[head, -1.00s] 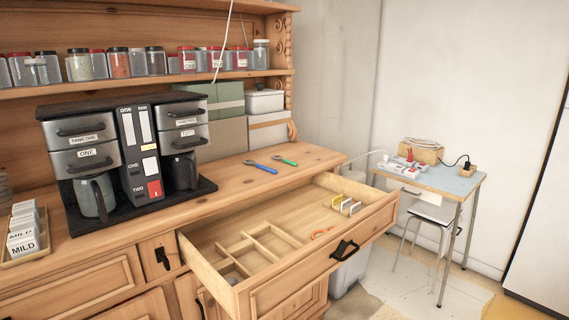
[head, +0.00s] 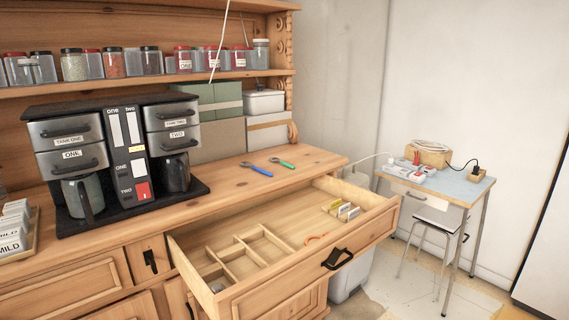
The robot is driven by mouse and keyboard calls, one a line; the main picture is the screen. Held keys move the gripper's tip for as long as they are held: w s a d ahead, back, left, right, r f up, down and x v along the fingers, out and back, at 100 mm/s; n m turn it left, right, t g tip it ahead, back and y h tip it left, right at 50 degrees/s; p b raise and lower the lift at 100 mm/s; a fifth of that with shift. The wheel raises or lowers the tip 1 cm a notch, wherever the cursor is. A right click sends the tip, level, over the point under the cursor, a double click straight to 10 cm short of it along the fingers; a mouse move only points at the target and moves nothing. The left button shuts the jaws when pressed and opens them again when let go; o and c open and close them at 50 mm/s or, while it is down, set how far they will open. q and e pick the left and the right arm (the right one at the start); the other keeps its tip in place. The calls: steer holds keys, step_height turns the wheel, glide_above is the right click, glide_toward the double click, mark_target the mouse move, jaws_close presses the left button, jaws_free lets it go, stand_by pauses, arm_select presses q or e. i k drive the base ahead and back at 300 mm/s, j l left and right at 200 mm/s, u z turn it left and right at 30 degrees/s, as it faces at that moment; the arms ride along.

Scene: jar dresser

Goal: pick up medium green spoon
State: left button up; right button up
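A green spoon (head: 287,165) lies on the dresser top, near its right end. A blue spoon (head: 257,169) lies just to its left, a small gap apart. Both lie flat on the wood, the green one looking shorter. An orange item (head: 316,238), perhaps another spoon, lies in the open drawer (head: 284,279) below. Neither of my grippers shows in the head view.
A coffee machine (head: 125,150) fills the left of the dresser top (head: 222,184). Boxes (head: 220,145) stand behind the spoons. The open drawer juts out in front. A small table (head: 455,186) with a stool (head: 433,222) stands at the right.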

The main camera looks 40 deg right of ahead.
mark_target(282, 163)
steer(key=l+u, duration=0.1)
steer(key=l, duration=0.35)
steer(key=k+l+u, duration=0.1)
steer(key=l, duration=0.35)
steer(key=k+l+u, duration=0.1)
steer(key=l, duration=0.3)
steer(key=k+l+u, duration=0.1)
steer(key=l, duration=0.35)
steer(key=k, duration=0.05)
